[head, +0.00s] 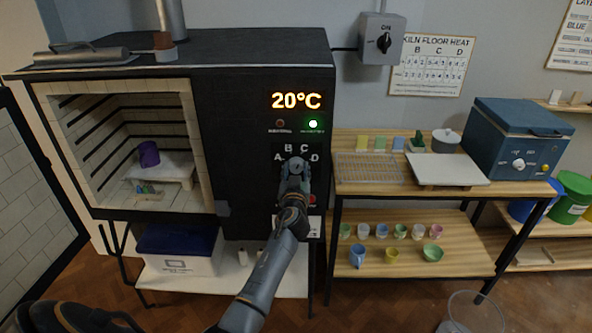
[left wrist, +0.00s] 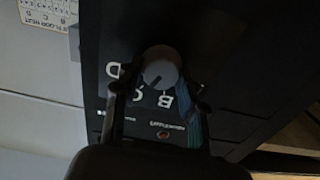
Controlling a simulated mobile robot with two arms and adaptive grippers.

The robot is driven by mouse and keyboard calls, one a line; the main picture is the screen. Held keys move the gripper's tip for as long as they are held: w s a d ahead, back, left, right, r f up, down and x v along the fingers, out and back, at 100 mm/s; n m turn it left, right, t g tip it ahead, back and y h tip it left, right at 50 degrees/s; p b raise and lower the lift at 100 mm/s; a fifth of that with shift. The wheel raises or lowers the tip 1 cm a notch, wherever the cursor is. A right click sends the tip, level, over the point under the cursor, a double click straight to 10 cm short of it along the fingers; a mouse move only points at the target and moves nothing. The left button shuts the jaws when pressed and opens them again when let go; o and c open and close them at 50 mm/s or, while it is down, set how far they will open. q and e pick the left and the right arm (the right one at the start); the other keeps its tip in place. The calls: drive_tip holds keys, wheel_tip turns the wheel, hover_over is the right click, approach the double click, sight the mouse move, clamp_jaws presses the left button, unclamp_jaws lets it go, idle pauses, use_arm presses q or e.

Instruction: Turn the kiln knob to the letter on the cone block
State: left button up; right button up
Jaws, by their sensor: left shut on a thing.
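The black kiln (head: 250,75) has its door open at the left. Its control panel shows 20°C, a lit green lamp and the letters A, B, C and D in an arc. My left gripper (head: 293,172) is at the panel just below the letters, shut on the kiln knob, which it mostly hides in the head view. In the left wrist view the round grey knob (left wrist: 160,66) sits between the fingers. Its dark mark points toward the letters, seemingly between C and B; a finger covers the A area. I cannot make out a cone block's letter.
Inside the kiln a purple cup (head: 149,154) stands on a white shelf (head: 172,168), with small coloured pieces (head: 146,190) in front. A wooden rack (head: 470,258) with cups stands to the right. A grey switch box (head: 381,40) and a heat chart (head: 432,65) hang on the wall.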

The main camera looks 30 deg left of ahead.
use_arm(q)
drive_tip(key=shift+r+m, duration=0.15)
drive_tip(key=shift+m, duration=0.15)
drive_tip(key=m+b, duration=0.1)
drive_tip(key=m, duration=0.2)
drive_tip(key=shift+w+m+b, duration=0.1)
drive_tip(key=shift+m+b, duration=0.2)
drive_tip(key=shift+r+m+b, duration=0.2)
drive_tip(key=shift+m+b, duration=0.1)
drive_tip(key=shift+m, duration=2)
